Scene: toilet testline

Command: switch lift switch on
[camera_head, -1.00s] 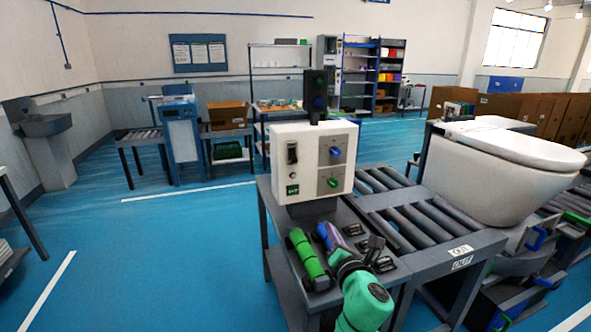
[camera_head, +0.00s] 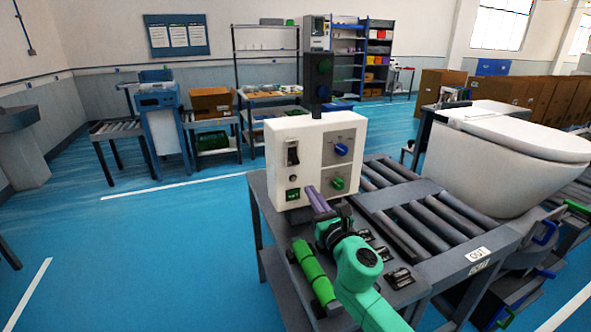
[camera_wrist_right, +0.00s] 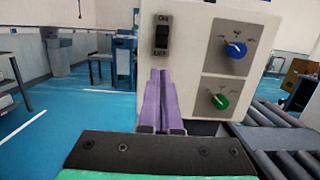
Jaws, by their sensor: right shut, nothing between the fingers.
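The lift switch (camera_head: 292,154) is a black rocker on the left of the white control box's front. In the right wrist view the switch (camera_wrist_right: 163,34) sits on a plate with "ON" above and "OFF" below. The white control box (camera_head: 315,131) also carries a blue knob (camera_head: 341,149) and a green knob (camera_head: 338,183). My right gripper (camera_head: 316,196) has purple fingers and is shut and empty, pointing at the box's lower front. In the right wrist view its fingertips (camera_wrist_right: 160,76) appear just below the switch; whether they touch the box cannot be told. My left gripper is not in view.
A green cylinder (camera_head: 313,268) and small black parts (camera_head: 399,278) lie on the grey bench near my right arm. Rollers (camera_head: 412,216) run to the right of the box, beside a white toilet (camera_head: 503,158). Blue floor at left is clear.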

